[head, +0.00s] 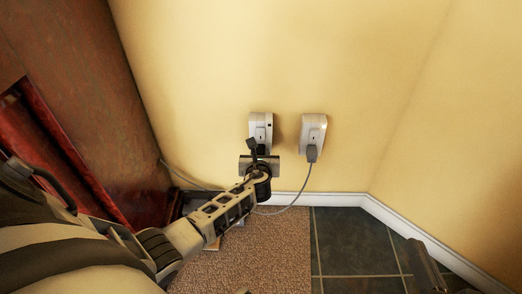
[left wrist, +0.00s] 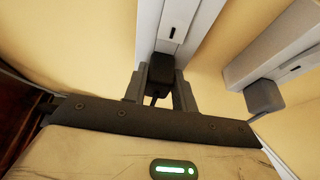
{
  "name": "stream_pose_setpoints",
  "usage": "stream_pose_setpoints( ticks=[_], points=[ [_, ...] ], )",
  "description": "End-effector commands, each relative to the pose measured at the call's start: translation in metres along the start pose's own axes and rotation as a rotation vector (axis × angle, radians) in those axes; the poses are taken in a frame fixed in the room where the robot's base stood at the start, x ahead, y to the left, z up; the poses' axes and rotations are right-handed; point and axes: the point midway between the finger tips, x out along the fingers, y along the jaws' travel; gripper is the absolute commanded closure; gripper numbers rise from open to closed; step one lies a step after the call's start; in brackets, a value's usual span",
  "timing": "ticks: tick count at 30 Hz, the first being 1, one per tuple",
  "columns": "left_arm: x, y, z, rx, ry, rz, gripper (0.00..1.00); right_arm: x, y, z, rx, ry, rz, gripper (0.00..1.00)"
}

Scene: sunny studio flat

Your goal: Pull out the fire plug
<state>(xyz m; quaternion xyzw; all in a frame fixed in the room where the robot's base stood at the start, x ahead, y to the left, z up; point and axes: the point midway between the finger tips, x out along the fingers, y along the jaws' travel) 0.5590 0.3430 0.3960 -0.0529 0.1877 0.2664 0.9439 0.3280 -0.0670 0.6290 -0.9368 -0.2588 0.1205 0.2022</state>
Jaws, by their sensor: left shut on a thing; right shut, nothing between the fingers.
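Two white wall outlets, the left one (head: 261,122) and the right one (head: 313,128), sit low on the yellow wall. My left gripper (head: 258,152) is at the lower part of the left outlet. In the left wrist view its fingers (left wrist: 160,88) are shut on a dark plug (left wrist: 161,68) against that outlet's lower face. I cannot tell whether the plug is fully seated. A grey plug (head: 312,153) is in the right outlet, and it also shows in the left wrist view (left wrist: 264,96). My right gripper (head: 425,264) shows only partly at the lower right, shut and empty.
A grey cable (head: 290,205) hangs from the right plug and runs left along the wall's foot. A reddish-brown wooden cabinet (head: 95,110) stands at the left. A brown carpet (head: 275,255) and dark tiles (head: 350,240) cover the floor. Wall space right of the outlets is clear.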

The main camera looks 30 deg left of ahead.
Motion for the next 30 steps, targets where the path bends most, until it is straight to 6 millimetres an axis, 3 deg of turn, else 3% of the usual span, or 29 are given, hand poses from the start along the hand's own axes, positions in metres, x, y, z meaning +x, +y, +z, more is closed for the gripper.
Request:
stream_pose_setpoints(
  ticks=[30],
  points=[
    [-0.043,0.000,-0.018,0.001,0.001,0.000,0.95,-0.003,-0.009,-0.018,0.000,-0.001,0.000,1.00]
  ],
)
